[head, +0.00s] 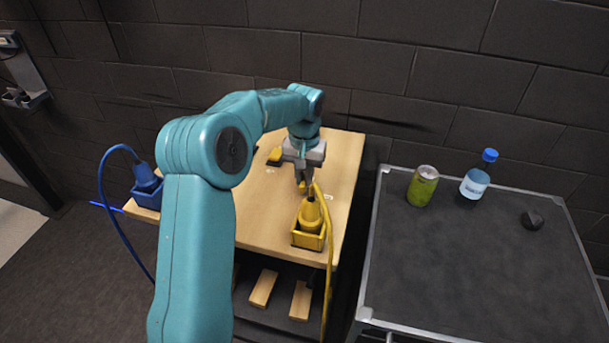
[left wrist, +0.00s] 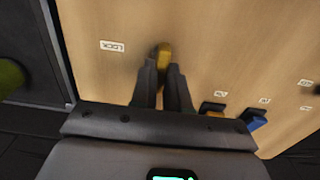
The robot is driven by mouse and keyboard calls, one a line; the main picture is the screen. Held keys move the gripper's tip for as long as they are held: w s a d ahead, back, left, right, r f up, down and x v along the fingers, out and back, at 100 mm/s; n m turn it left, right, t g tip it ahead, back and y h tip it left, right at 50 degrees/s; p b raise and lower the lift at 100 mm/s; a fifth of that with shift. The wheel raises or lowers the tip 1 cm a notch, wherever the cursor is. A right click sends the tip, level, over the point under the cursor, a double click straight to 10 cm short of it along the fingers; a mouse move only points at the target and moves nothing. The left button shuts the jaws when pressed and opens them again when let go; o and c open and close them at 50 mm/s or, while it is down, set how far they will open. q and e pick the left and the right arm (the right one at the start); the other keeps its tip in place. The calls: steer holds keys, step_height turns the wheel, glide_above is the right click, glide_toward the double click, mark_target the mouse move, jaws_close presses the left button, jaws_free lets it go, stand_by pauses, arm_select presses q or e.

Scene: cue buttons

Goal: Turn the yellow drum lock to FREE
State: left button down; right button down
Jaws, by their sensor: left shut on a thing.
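The yellow drum lock shows in the left wrist view as a narrow yellow handle (left wrist: 164,52) on the pale wooden top, between my fingertips. A white label reading LOCK (left wrist: 112,46) lies to its left, apart from it. Another small white label (left wrist: 220,93) lies to its right, too small to read surely. My left gripper (head: 303,184) points down at the wooden bench (head: 258,218) and is shut on the handle; it also shows in the left wrist view (left wrist: 164,72). The fingers hide the lower part of the handle. My right gripper is not in view.
A yellow plug (head: 310,216) with a cable sits in a yellow holder (head: 307,240) just in front of my gripper. A blue plug (head: 145,175) stands at the bench's left edge. A dark table (head: 470,260) at right bears a green can (head: 423,186) and a bottle (head: 476,182).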

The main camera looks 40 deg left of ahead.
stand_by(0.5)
arm_select(q)
steer(key=c, duration=1.1)
jaws_free()
step_height(320, 180, up, 16)
steer(key=shift+r+p, duration=0.15)
steer(key=shift+p, duration=0.55)
